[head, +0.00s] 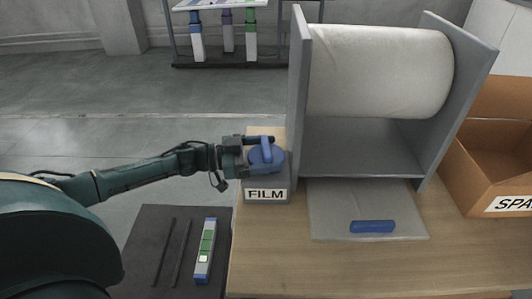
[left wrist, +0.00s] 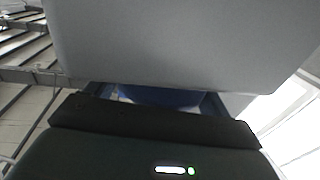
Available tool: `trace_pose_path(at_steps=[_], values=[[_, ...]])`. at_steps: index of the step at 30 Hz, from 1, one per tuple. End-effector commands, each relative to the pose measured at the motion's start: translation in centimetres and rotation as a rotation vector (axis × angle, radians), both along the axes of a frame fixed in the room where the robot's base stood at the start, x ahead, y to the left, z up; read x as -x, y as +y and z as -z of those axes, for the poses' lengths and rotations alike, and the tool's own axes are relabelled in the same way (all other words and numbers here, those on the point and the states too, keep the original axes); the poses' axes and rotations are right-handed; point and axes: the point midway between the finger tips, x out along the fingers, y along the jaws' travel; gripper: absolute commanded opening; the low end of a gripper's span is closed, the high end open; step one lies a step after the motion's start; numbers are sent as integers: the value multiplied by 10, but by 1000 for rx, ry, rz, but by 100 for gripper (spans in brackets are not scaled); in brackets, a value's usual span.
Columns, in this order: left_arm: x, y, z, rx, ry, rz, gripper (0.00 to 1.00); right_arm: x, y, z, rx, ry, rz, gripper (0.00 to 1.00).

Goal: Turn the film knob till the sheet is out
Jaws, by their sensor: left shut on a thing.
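The blue film knob (head: 266,158) sits on a grey box labelled FILM (head: 266,195) at the table's left edge. My left gripper (head: 262,151) reaches in from the left and is shut on the knob, which partly hides behind the fingers. In the left wrist view a blue part of the knob (left wrist: 160,97) shows between the fingers. A large pale film roll (head: 380,72) hangs between two grey side panels. A grey-beige film sheet (head: 330,222) lies flat on the table in front of the roll, with a blue bar (head: 372,227) on it. My right gripper is not in view.
A grey side panel (head: 299,90) stands close to the right of the knob. An open cardboard box (head: 480,190) stands at the right. A dark mat (head: 145,250) with a blue-and-green column (head: 205,252) lies at the lower left. A rack (head: 225,65) stands behind.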

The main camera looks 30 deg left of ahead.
Motion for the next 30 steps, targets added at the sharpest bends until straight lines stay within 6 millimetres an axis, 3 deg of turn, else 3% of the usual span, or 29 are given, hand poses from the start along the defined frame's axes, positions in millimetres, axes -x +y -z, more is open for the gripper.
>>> trace_pose_path(at_steps=[13,14,19,30], values=[[0,0,1,-1,1,11,58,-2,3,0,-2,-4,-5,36],[0,0,1,-1,1,11,84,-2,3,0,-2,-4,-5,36],[0,0,1,-1,1,11,98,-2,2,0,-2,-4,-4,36],[4,6,1,-1,2,10,100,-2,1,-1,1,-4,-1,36]])
